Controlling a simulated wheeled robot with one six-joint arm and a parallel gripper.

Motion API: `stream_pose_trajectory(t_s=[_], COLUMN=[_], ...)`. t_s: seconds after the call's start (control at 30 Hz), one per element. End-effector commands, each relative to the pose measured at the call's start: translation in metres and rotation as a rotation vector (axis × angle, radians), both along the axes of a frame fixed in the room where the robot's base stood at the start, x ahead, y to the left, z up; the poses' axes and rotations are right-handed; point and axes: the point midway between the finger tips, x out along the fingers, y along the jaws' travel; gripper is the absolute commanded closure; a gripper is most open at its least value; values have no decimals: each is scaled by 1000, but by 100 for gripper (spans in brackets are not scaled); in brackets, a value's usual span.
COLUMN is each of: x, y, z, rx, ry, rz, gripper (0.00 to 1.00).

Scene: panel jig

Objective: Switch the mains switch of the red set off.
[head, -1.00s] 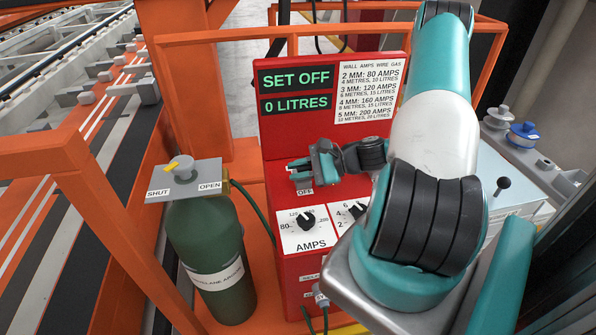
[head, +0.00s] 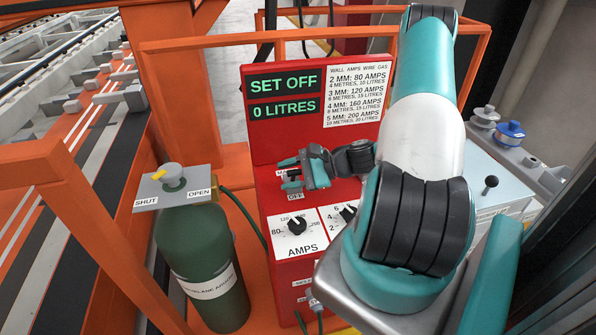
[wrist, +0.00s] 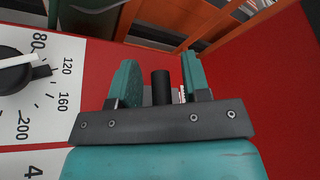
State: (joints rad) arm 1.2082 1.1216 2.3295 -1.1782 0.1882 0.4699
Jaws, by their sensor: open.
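The red set (head: 262,145) stands in the middle of the head view, its display (head: 283,96) reading "SET OFF" and "0 LITRES". My gripper (head: 290,178) is open low over the set's panel, between a partly covered label and the "OFF" label (head: 295,196). In the wrist view a black upright lever, apparently the mains switch (wrist: 161,86), stands between the two teal fingers of my gripper (wrist: 160,88). Gaps show on both sides of the lever. Its base is hidden behind the gripper's dark bar, and I cannot tell its tilt.
The amps dial (head: 296,227) sits just below the gripper, with a second dial (head: 347,214) beside it. A green gas cylinder (head: 204,262) with a yellow-marked valve stands left. Orange frame rails (head: 175,44) surround the set. A grey box with a black knob (head: 490,183) is right.

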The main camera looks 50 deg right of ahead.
Motion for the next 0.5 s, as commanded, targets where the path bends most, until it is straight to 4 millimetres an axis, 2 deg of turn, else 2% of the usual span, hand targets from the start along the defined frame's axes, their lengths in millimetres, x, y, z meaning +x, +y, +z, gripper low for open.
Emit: stream_pose_trajectory(t_s=[0.17, 0.5], x=[-13, -77], y=[-12, -63], z=[4, 28], rx=[-1, -7], ry=[-1, -2], rz=[-6, -9], gripper=[56, 56])
